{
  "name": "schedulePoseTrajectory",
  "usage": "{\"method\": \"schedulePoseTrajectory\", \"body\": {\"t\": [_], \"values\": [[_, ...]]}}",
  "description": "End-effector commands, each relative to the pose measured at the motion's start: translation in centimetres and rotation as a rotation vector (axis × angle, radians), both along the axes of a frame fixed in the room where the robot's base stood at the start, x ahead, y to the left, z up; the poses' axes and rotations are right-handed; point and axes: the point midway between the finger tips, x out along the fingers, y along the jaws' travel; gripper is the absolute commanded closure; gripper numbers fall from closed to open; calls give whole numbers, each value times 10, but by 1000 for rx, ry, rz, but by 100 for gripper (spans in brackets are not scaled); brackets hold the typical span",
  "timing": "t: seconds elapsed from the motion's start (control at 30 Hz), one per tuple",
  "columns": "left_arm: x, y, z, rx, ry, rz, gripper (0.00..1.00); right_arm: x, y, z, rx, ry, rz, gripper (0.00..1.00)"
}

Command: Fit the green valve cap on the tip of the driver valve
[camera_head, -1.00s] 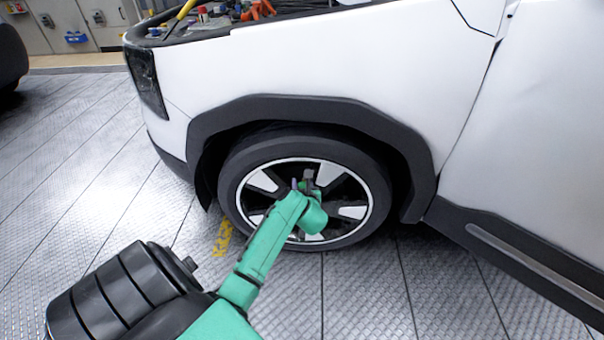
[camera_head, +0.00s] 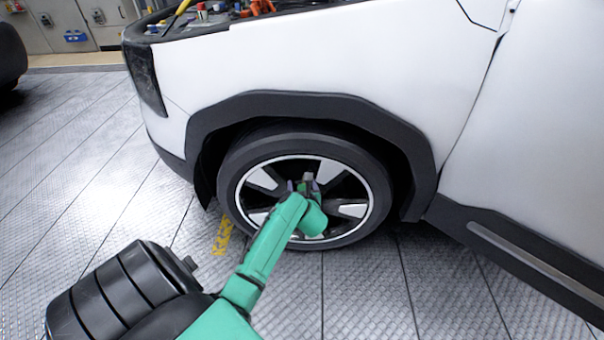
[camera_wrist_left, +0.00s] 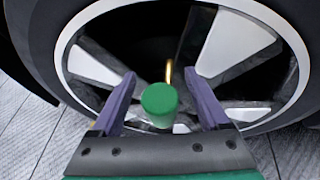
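The green valve cap (camera_wrist_left: 159,104) is between the fingers of my left gripper (camera_wrist_left: 160,82) in the left wrist view. Gaps show on both sides of the cap, so the gripper is open around it. The thin brass driver valve (camera_wrist_left: 169,70) shows just beyond the cap's upper edge, in front of the wheel. The cap appears to be at the valve's end; I cannot tell how far it is seated. In the head view my left gripper (camera_head: 304,184) is in front of the wheel's hub, with a bit of green between its fingers. My right gripper is not in view.
The front wheel (camera_head: 355,211) with black and white spokes sits under the white car's dark arch (camera_head: 290,104). The spokes are close around the gripper. Loose items lie in the open front bay (camera_head: 262,8). The tiled floor (camera_head: 90,180) at left is clear.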

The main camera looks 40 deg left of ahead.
Motion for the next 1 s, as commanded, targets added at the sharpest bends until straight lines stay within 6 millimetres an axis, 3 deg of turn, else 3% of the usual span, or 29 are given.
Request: {"method": "schedulePoseTrajectory", "body": {"t": [0.23, 0.37, 0.7, 1.0], "values": [[0, 0, 0, 0, 0, 0, 22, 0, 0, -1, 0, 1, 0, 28], [0, 0, 0, 0, 0, 0, 22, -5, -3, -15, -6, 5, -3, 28], [-44, -46, 29, -1, 0, 0, 22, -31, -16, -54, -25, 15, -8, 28], [-48, -50, 29, 0, 0, 0, 22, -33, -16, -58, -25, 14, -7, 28]]}}
